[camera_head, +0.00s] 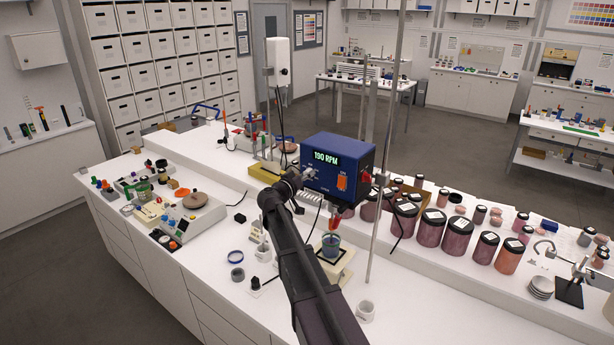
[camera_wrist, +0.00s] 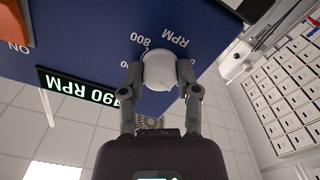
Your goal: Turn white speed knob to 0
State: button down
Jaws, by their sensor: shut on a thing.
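The white speed knob (camera_wrist: 159,70) sits on the blue front panel of the stirrer box (camera_head: 339,166). In the wrist view my gripper (camera_wrist: 160,78) has one finger on each side of the knob and is shut on it. The panel is printed with RPM and 800 near the knob. The green display (camera_wrist: 80,88) shows 190 RPM in the head view; part of it is hidden by a finger in the wrist view. In the head view my gripper (camera_head: 306,174) is at the left part of the panel and covers the knob.
An orange switch (camera_head: 342,183) is on the same panel. A metal stand rod (camera_head: 384,150) rises just right of the box. A blue beaker (camera_head: 331,245) stands below it. Several dark-lidded pigment jars (camera_head: 431,228) line the bench at right.

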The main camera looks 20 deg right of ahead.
jog(key=n, duration=1.1)
dwell(0.3)
jog(key=shift+n, duration=0.3)
jog(key=shift+c, duration=1.7)
grip_release()
jog(key=v, duration=1.2)
